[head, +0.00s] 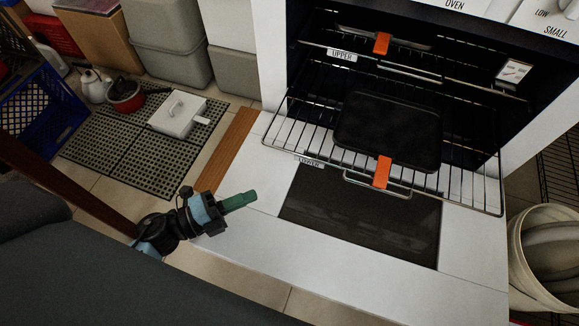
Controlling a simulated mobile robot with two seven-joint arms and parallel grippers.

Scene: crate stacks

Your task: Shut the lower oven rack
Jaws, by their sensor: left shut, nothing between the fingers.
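The lower oven rack (466,198) is a wire rack pulled out of the oven, over the lowered oven door (469,255). A black tray (388,131) lies on it. An orange tab (382,172) marks the middle of its front edge, above a small wire handle. The upper rack (410,73), with its own orange tab (381,44), sits inside the oven. My left gripper (240,202) has green fingers and is shut and empty. It is left of the door's glass panel, apart from the rack. My right gripper is not in view.
A white bucket (518,255) stands at the right of the door. Dark perforated mats (112,150) with a white lidded box (178,113) and a red pot (125,96) lie at the left. Grey bins (168,50) and a blue crate (47,128) are behind and left.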

